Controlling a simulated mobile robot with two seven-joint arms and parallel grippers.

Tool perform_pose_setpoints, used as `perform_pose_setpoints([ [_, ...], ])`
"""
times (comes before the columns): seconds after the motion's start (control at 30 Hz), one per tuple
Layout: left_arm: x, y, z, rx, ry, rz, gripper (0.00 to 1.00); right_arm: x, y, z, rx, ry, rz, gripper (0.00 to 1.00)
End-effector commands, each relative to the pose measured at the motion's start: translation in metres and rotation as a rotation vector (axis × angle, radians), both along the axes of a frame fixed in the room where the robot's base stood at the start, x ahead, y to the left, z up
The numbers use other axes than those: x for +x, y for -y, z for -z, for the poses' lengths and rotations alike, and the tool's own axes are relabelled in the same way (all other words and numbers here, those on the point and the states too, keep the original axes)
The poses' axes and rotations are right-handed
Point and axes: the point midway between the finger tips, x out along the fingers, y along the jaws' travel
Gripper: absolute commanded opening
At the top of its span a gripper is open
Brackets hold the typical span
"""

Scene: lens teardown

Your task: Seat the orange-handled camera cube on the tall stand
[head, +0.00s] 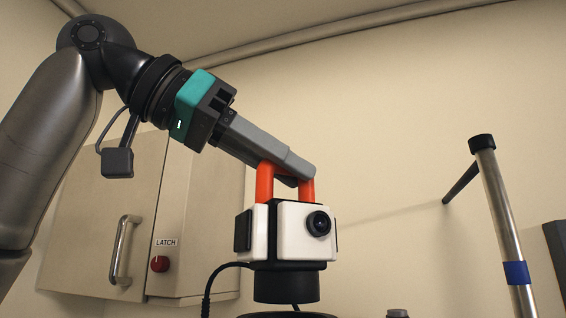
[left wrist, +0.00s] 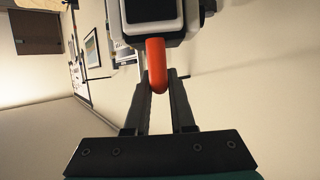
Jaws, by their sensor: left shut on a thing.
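The camera cube (head: 290,232) is white and black with a dark lens on one face and an orange handle (head: 265,180) on top. My left gripper (head: 300,172) comes in from the upper left and is shut on the orange handle. The cube hangs upright below it. In the left wrist view the orange handle (left wrist: 156,60) sits between the fingertips (left wrist: 163,82), with the cube (left wrist: 152,15) beyond. The dark top of a stand (head: 285,315) shows at the bottom edge, under the cube's black base. My right gripper is not in view.
A beige cabinet (head: 95,225) with a metal handle, a red knob and a LATCH label stands behind at left. A metal post (head: 505,225) with a black cap and blue band rises at right. A black cable (head: 209,290) runs beside the cube's base.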

Motion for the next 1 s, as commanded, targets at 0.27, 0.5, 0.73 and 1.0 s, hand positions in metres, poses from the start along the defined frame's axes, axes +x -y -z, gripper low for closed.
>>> perform_pose_setpoints([
  [0.27,0.0,0.0,0.0,-0.004,0.003,0.001,0.0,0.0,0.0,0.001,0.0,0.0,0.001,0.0],
  [0.5,0.0,0.0,0.006,-0.004,0.003,0.001,0.0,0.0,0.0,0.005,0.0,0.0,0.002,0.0],
  [0.73,0.0,0.0,0.011,-0.004,0.002,0.0,0.0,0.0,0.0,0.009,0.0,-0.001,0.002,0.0],
  [1.0,0.0,0.0,0.018,-0.004,0.002,0.0,0.0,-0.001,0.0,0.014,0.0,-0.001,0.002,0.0],
])
